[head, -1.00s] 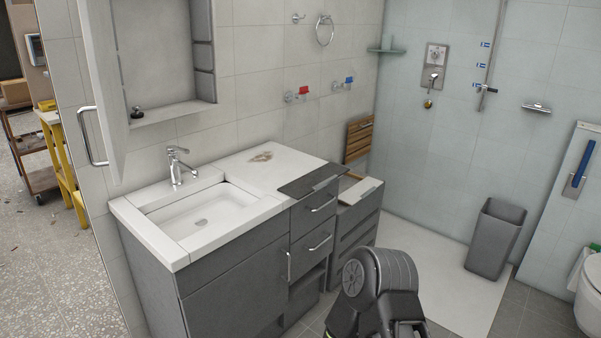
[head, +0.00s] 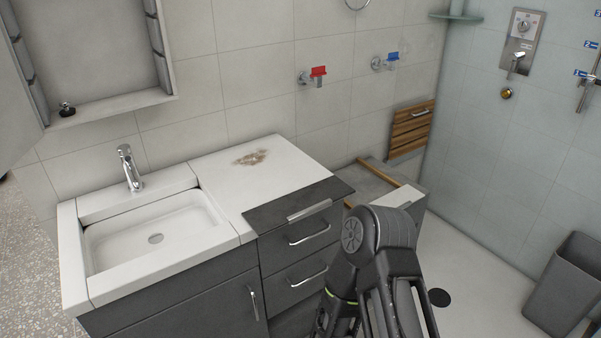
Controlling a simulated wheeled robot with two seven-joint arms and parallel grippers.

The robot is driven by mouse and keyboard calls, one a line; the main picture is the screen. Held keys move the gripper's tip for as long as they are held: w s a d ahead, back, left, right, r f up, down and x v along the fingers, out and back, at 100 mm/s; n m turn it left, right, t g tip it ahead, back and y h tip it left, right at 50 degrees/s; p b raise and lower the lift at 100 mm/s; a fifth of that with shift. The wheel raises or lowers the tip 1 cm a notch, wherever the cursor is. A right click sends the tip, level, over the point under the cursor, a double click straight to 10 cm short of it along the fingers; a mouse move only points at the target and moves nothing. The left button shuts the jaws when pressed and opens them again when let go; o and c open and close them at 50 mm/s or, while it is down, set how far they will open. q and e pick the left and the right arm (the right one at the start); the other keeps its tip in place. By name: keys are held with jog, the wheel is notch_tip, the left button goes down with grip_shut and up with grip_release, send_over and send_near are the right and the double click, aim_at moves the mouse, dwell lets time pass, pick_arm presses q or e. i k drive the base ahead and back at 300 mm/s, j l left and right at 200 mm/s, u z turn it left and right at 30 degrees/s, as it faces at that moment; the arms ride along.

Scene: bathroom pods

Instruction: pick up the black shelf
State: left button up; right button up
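A thin, flat dark panel (head: 298,204), the likeliest match for the black shelf, lies along the front right edge of the white countertop (head: 255,175). It sticks out over the drawers, and a metal handle (head: 309,211) shows at its front edge. One of my arms rises at the bottom middle, in front of the low cabinet and beside the drawers. It appears apart from the panel. Its gripper is below the frame or hidden behind its own links. My other arm and gripper are not in view.
A sink with a tap (head: 130,168) is at left, under an open mirror cabinet (head: 95,60). Dark drawers (head: 308,263) stand below the panel. A low cabinet (head: 408,200) stands right of them. A grey bin (head: 568,285) is at far right. The shower floor between is mostly clear.

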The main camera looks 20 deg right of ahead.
aim_at(289, 208)
jog(key=i+l+u, duration=0.1)
jog(key=l, duration=0.6)
jog(key=i+l+u, duration=0.1)
jog(key=l, duration=0.6)
